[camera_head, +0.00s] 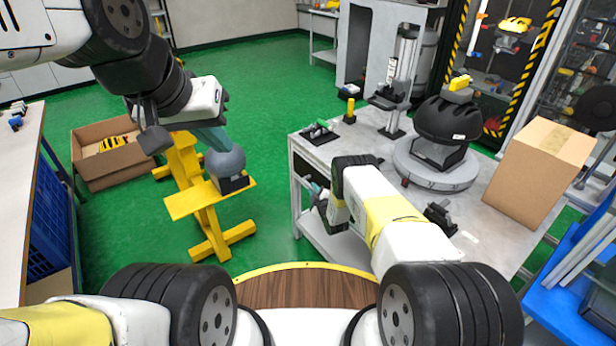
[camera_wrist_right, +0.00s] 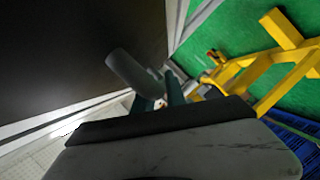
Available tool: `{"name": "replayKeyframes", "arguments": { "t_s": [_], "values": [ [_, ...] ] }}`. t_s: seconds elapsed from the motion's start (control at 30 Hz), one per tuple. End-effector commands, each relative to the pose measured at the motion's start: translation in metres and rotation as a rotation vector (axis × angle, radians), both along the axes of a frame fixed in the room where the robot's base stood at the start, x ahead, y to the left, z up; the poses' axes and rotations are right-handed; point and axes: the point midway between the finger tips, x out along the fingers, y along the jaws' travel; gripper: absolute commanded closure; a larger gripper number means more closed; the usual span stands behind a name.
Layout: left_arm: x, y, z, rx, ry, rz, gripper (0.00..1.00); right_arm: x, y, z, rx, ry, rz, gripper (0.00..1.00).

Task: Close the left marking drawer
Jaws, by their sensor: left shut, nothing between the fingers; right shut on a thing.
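The grey workbench (camera_head: 345,150) has a dark drawer front (camera_head: 309,176) under its top at the left end; my right arm hides part of it. My right gripper (camera_head: 319,194) is at this front, low beside the bench edge. In the right wrist view its teal fingers (camera_wrist_right: 172,92) are shut beside a dark panel (camera_wrist_right: 70,55) and a rounded grey bar (camera_wrist_right: 132,74). What they grip is small and partly hidden; it appears to be the drawer handle. My left gripper (camera_head: 222,143) is shut and empty, above a grey dome (camera_head: 224,163) on a yellow stand.
The yellow stand (camera_head: 190,203) is left of the bench, with green floor between. A cardboard box (camera_head: 105,170) lies behind it. The bench top holds a black helmet (camera_head: 447,120) on a round base, a tall gauge stand and a large carton (camera_head: 540,172).

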Motion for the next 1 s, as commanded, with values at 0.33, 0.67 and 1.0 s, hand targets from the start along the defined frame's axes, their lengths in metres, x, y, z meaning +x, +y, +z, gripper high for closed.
{"name": "replayKeyframes", "arguments": {
  "t_s": [0.33,0.67,1.0],
  "values": [
    [0.000,0.000,0.000,0.000,0.000,0.000,1.00,0.007,-0.011,0.000,-0.002,0.002,-0.004,0.82],
    [0.000,0.000,0.000,0.000,0.000,0.000,1.00,0.006,-0.009,0.000,0.000,0.002,-0.002,0.62],
    [0.000,0.000,0.000,0.000,0.000,0.000,1.00,-0.020,-0.017,0.006,0.000,0.004,-0.003,0.62]
  ]
}}
